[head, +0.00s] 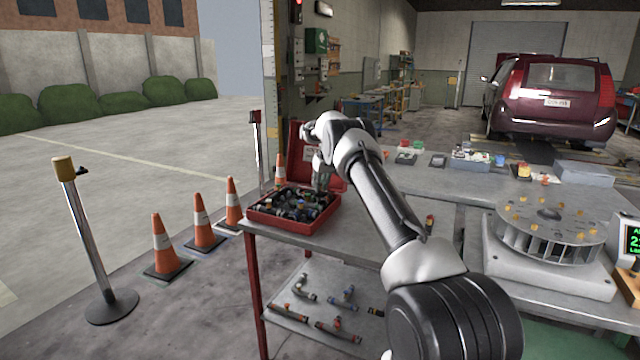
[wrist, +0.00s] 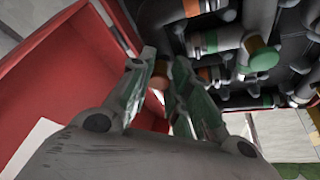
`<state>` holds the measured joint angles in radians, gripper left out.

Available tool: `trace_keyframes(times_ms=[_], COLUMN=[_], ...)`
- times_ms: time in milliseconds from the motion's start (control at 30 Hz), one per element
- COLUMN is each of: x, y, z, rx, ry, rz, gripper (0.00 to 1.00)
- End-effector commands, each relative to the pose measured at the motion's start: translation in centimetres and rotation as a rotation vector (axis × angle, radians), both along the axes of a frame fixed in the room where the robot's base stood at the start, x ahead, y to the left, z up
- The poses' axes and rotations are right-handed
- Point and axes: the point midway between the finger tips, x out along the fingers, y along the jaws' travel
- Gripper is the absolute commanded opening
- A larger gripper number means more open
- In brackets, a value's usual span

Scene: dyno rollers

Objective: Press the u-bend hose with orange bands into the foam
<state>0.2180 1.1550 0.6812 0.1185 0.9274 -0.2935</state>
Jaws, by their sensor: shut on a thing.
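My gripper (head: 322,184) points down over the back right part of the open red case (head: 280,224) on the bench. In the wrist view my gripper (wrist: 160,82) is shut on a small piece with an orange-brown part (wrist: 159,70), which fits the u-bend hose with orange bands. The fingers hide most of it, so its bend and its height over the foam cannot be told. The dark foam (wrist: 166,42) lies just beyond the fingertips and carries several grey fittings, some with orange bands (wrist: 192,8), some with green.
The red lid (wrist: 50,75) stands open close to my gripper. More hoses (head: 345,297) lie on the lower shelf. A finned rotor (head: 550,240) stands on the bench at right. Traffic cones (head: 165,245) stand on the floor at left.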

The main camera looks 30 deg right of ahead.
Motion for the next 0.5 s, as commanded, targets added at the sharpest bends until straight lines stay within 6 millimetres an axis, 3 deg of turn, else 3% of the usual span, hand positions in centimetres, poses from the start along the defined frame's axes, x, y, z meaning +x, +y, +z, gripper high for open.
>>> trace_keyframes(times_ms=[500], x=[0.03], y=[-0.01], z=[-0.72], rx=[0.0], ry=[-0.001], rz=[0.0], gripper=[0.0])
